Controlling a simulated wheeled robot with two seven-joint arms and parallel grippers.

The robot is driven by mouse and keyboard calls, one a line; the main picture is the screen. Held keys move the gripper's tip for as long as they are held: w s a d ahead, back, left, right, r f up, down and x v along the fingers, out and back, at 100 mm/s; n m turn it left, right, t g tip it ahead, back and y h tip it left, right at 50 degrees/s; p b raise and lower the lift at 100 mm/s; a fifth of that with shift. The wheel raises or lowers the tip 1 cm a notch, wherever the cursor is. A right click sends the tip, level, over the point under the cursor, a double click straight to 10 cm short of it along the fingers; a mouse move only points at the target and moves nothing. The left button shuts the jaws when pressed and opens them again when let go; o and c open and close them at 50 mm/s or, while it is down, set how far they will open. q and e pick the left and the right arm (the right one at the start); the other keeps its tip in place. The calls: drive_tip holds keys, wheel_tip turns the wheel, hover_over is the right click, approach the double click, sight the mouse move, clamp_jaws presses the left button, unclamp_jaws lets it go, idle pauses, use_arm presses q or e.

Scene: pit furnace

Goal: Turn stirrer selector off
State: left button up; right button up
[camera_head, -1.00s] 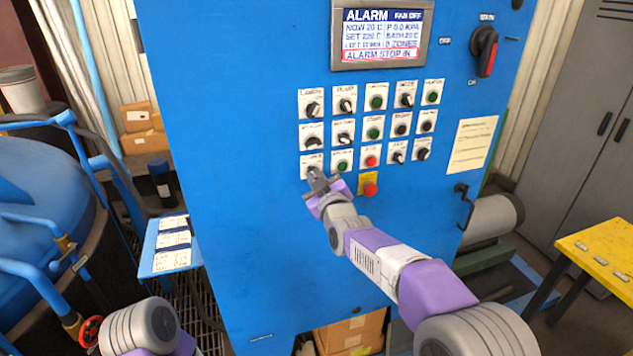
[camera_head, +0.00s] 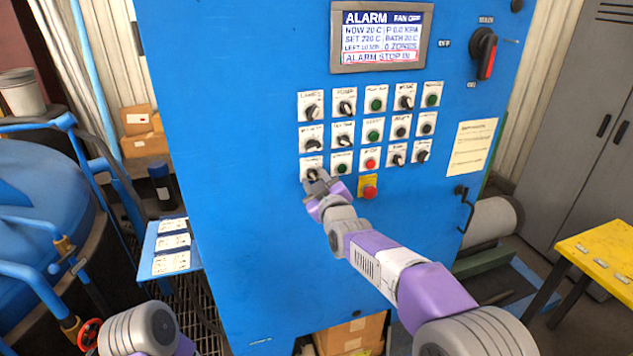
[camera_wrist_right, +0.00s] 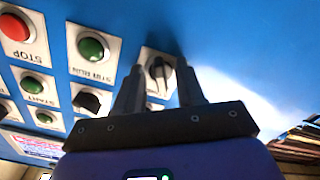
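The selector knob (camera_head: 312,173) at the bottom left of the blue panel's control grid is black on a white plate, partly covered by my right gripper. In the right wrist view the black knob (camera_wrist_right: 160,71) lies between my right gripper's fingertips (camera_wrist_right: 160,75), with a gap on each side. The right gripper (camera_head: 315,181) is open and reaches up to the panel from below. A green button (camera_wrist_right: 92,47) beside the knob has an upside-down label that seems to read STIR RUN. The knob's own label is unreadable. My left gripper is out of view.
Several other knobs and buttons crowd close above and beside, including a red button (camera_head: 370,163) and a red emergency button (camera_head: 370,192) on yellow. The alarm screen (camera_head: 381,37) is above. The panel below the grid is clear. A small blue shelf (camera_head: 160,241) stands left.

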drive_tip(key=v, duration=0.7)
drive_tip(key=shift+s+b, duration=0.25)
drive_tip(key=shift+b, duration=0.1)
drive_tip(key=s+d+f+m+g+h, duration=0.1)
drive_tip(key=s+d+f+m+g, duration=0.15)
drive_tip(key=f, duration=1.05)
drive_tip(key=s+d+f+m+g+h, duration=0.1)
drive_tip(key=s+d+f+m+g, duration=0.2)
drive_tip(key=f, duration=0.9)
drive_tip(key=s+d+f+m+g+h, duration=0.1)
drive_tip(key=s+d+f+g, duration=0.2)
drive_tip(key=f, duration=1)
drive_tip(key=s+f+m+g, duration=0.2)
drive_tip(key=s+f, duration=0.3)
drive_tip(key=s, duration=0.3)
drive_tip(key=s+f+m+g+y, duration=0.1)
drive_tip(key=s+f+m+g, duration=0.1)
drive_tip(key=s+f, duration=0.3)
drive_tip(key=s+a+f+m+g, duration=0.1)
drive_tip(key=s+f+g, duration=0.3)
drive_tip(key=s, duration=0.8)
drive_tip(key=shift+f+m+y, duration=0.3)
drive_tip(key=shift+f+m, duration=0.25)
drive_tip(key=shift+f, duration=0.3)
drive_tip(key=shift+a, duration=0.15)
